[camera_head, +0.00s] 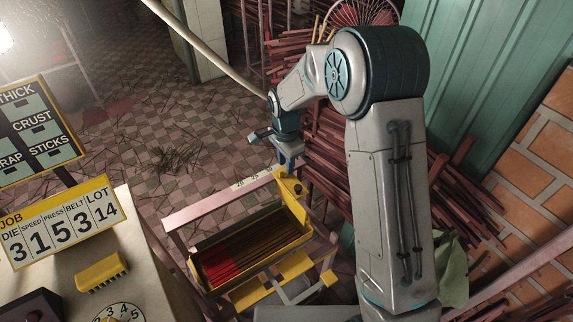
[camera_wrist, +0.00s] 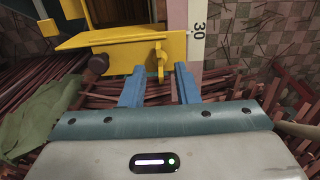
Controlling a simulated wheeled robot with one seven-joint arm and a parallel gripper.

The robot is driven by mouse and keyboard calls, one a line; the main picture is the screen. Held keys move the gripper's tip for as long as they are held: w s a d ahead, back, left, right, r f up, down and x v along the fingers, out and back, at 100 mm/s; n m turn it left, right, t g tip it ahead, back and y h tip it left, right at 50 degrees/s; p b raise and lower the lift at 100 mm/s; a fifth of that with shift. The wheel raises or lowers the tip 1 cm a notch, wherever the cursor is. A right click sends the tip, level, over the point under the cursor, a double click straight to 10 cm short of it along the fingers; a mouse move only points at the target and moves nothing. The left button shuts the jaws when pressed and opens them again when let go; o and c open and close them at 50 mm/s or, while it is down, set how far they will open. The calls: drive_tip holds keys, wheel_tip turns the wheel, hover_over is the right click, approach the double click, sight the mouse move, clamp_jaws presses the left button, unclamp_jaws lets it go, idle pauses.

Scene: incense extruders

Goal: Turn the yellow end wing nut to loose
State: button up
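The yellow wing nut (camera_wrist: 160,62) shows in the wrist view on a yellow bracket (camera_wrist: 110,39). Its wings stand roughly upright in that picture. My gripper (camera_wrist: 160,70) is open, with one blue finger on each side of the wing nut's lower part and a visible gap to each. I cannot tell how deep the wing nut sits between the fingers. In the head view my gripper (camera_head: 287,158) is just above the yellow end (camera_head: 291,190) of the tray frame; the wing nut cannot be made out there.
A dark round knob (camera_wrist: 98,64) sits left of the wing nut under the bracket. A ruler strip (camera_wrist: 198,28) marked 30 stands to the right. The tray (camera_head: 240,277) holds dark and red sticks. Bundles of reddish sticks (camera_head: 335,165) lie behind my arm. A sign board (camera_head: 60,222) stands at left.

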drive_tip(key=shift+f, duration=1.15)
clamp_jaws()
